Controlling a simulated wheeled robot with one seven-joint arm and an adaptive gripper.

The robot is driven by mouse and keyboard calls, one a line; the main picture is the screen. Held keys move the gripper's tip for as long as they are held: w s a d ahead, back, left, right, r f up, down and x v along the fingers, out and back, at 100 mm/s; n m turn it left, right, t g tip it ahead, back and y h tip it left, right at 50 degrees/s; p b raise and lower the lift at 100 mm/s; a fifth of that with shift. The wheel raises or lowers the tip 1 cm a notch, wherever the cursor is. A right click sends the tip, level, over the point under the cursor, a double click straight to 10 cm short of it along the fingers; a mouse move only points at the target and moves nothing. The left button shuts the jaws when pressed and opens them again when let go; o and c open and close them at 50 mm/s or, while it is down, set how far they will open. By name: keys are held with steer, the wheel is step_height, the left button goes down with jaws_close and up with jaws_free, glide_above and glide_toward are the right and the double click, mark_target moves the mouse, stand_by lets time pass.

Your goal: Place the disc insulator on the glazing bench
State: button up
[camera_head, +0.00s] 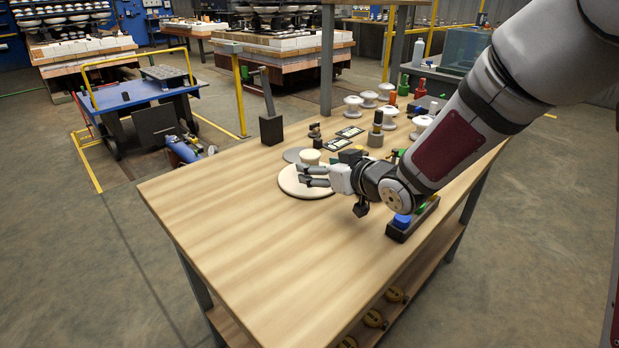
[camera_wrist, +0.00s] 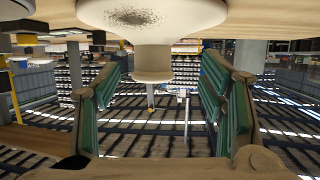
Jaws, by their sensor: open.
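The disc insulator (camera_head: 290,181), a wide cream disc with a narrower round cap (camera_head: 309,155), sits upright on the wooden workbench (camera_head: 225,215). My gripper (camera_head: 314,175) is open, low over the near right part of the disc. In the wrist view, which appears upside down, the insulator (camera_wrist: 152,58) shows at the top centre, with its cap pointing down in the picture. The two green-padded fingers of my gripper (camera_wrist: 165,100) stand wide apart on either side, with nothing clamped between them. Contact between fingers and disc cannot be told.
A dark tray with a blue item (camera_head: 403,220) lies right. The bench's front left is clear.

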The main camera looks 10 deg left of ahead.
mark_target(316, 161)
steer(key=shift+w+d+r+b+x, duration=0.1)
steer(key=shift+w+b+x, duration=0.1)
steer(key=shift+x, duration=0.8)
steer(key=shift+w+d+r+b+x, duration=0.15)
steer(key=shift+b+x, duration=0.1)
steer(key=shift+x, duration=0.75)
steer(key=shift+w+r+b+x, duration=0.1)
steer(key=shift+b+x, duration=0.1)
steer(key=shift+x, duration=0.8)
steer(key=shift+s, duration=0.1)
steer(key=shift+r, duration=0.1)
jaws_close()
